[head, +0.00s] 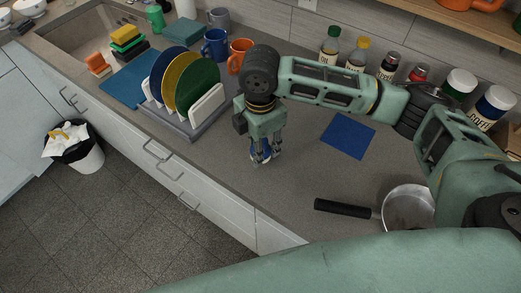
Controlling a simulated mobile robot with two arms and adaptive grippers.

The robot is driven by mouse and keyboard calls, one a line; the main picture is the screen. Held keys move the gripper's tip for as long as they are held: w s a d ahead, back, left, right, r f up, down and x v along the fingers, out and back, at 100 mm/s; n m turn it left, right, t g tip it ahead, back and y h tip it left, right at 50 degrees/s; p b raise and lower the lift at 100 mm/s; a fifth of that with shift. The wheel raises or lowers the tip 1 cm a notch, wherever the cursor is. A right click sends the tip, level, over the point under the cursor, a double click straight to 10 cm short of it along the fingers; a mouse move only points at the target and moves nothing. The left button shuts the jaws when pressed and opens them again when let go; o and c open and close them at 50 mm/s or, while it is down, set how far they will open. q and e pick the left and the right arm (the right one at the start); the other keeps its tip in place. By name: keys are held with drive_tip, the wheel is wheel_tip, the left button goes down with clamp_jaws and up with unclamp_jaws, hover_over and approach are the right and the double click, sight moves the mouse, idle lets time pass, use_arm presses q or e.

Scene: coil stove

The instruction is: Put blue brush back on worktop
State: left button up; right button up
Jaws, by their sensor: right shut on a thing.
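My right gripper (264,155) reaches in from the right and points down over the grey worktop (290,195), right of the dish rack. It is shut on the blue brush (261,153), of which only a small blue part shows between and behind the fingers. The rest of the brush is hidden. The brush is low at the worktop, but I cannot tell whether it touches it. My left gripper is not in view.
A dish rack (190,130) with plates stands just left of the gripper. A blue mat (348,136) lies to its right, and a pan (408,208) with a black handle in front right. Jars and bottles (388,65) line the wall. The worktop between is clear.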

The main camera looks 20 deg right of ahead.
wheel_tip(320, 180, down, 2)
drive_tip(key=shift+f+p, duration=0.25)
drive_tip(key=shift+p, duration=0.1)
drive_tip(key=shift+f, duration=0.5)
drive_tip(key=o, duration=1.1)
drive_tip(key=shift+f, duration=0.15)
wheel_tip(320, 180, up, 11)
drive_tip(key=shift+r+b, duration=0.1)
drive_tip(key=shift+b, duration=1)
drive_tip(key=shift+r, duration=0.65)
